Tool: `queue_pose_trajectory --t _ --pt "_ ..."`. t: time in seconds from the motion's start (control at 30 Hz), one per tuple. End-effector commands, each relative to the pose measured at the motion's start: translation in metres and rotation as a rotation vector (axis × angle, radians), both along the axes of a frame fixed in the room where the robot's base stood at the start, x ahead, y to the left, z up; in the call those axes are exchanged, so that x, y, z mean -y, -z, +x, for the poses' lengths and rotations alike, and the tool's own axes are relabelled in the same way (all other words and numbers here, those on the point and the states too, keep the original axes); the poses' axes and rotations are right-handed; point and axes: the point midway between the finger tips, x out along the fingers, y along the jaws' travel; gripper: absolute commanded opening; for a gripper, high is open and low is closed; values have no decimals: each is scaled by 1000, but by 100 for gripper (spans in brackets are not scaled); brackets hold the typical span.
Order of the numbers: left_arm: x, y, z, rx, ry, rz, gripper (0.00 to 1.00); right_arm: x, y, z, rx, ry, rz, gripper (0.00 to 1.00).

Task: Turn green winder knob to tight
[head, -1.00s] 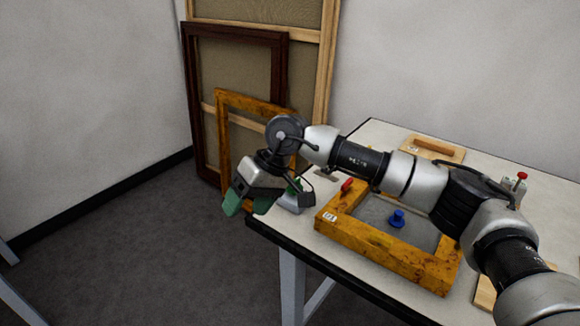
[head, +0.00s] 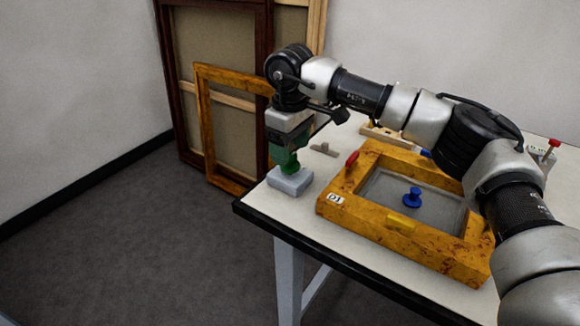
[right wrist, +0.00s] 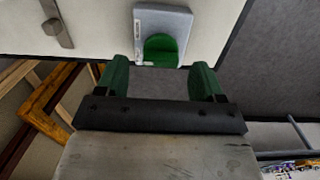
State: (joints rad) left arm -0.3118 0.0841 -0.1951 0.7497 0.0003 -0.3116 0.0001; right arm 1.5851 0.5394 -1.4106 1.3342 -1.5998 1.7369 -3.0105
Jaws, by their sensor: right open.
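The green winder knob (head: 290,167) sits on a small grey block (head: 290,183) at the table's left corner. In the right wrist view the knob (right wrist: 160,50) is a rounded green piece at the front of the grey block (right wrist: 172,20). My right gripper (head: 284,153) points down at the knob, with its green fingers just over it in the head view. In the right wrist view the gripper (right wrist: 160,72) is open and empty, and the knob lies ahead between the lines of its two fingers. My left gripper is not in view.
An orange frame (head: 345,208) with a blue knob (head: 412,197) and a red handle (head: 351,158) lies on the white table (head: 285,212). A small grey T-shaped piece (head: 324,149) is behind the block. Large frames (head: 215,90) lean on the wall.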

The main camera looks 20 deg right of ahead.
Motion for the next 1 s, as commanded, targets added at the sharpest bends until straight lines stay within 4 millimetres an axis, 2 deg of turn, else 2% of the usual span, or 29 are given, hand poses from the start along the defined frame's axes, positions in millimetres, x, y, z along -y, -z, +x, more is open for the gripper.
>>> queue_pose_trajectory --t 0.1,0.2,0.53,0.83,1.0 --pt "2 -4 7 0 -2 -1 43 0 13 0 -3 -1 2 68" --pt "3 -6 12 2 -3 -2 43 0 18 0 0 -1 1 68" --pt "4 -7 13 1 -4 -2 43 0 20 0 0 0 1 67" --pt "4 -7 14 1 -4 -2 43 0 20 0 -1 0 1 21" --pt "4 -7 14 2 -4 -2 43 0 19 0 -1 6 1 19"
